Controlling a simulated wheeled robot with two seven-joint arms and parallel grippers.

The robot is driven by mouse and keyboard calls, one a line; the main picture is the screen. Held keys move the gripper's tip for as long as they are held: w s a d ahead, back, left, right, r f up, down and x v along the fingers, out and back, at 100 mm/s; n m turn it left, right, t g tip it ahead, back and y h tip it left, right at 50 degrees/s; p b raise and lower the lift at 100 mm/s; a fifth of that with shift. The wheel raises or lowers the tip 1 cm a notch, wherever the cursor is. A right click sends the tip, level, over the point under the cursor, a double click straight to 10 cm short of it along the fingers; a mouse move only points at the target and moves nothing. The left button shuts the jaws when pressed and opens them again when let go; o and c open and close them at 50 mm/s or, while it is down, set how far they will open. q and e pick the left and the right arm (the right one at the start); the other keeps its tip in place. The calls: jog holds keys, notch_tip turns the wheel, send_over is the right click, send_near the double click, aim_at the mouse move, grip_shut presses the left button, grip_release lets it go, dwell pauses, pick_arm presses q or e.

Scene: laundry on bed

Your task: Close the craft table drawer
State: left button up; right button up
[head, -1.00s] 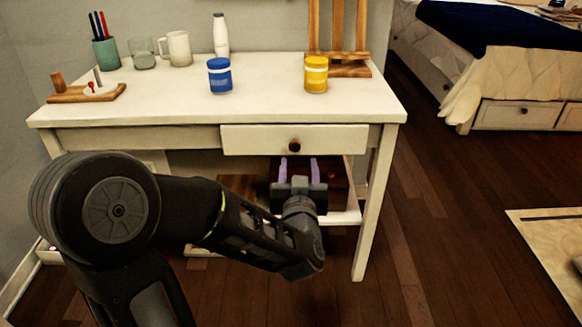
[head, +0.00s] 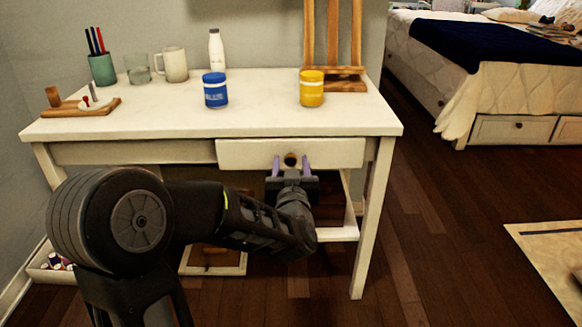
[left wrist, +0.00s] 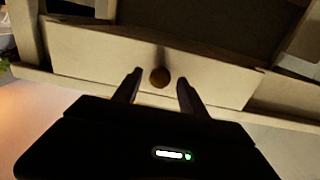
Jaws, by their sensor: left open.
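The craft table (head: 150,122) is white, and its wide drawer (head: 240,153) sits under the right part of the top. The drawer front looks slightly proud of the table's apron; how far it is out I cannot tell. A dark round knob (head: 291,159) is at the middle of the front. My left gripper (head: 291,163) is open in front of the drawer, one fingertip on each side of the knob. In the left wrist view the knob (left wrist: 160,77) shows between the open fingertips (left wrist: 160,80); contact cannot be told. My right gripper is not in view.
On the tabletop stand a blue jar (head: 215,90), a yellow jar (head: 312,88), a white bottle (head: 217,49), a mug (head: 174,65), a glass, a pencil cup (head: 102,69) and a wooden easel. Trays sit below the table.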

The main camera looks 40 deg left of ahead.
pick_arm(q)
jog(key=shift+w+a, duration=0.2)
jog(key=shift+w, duration=0.05)
grip_shut()
dwell(0.4)
dwell(0.9)
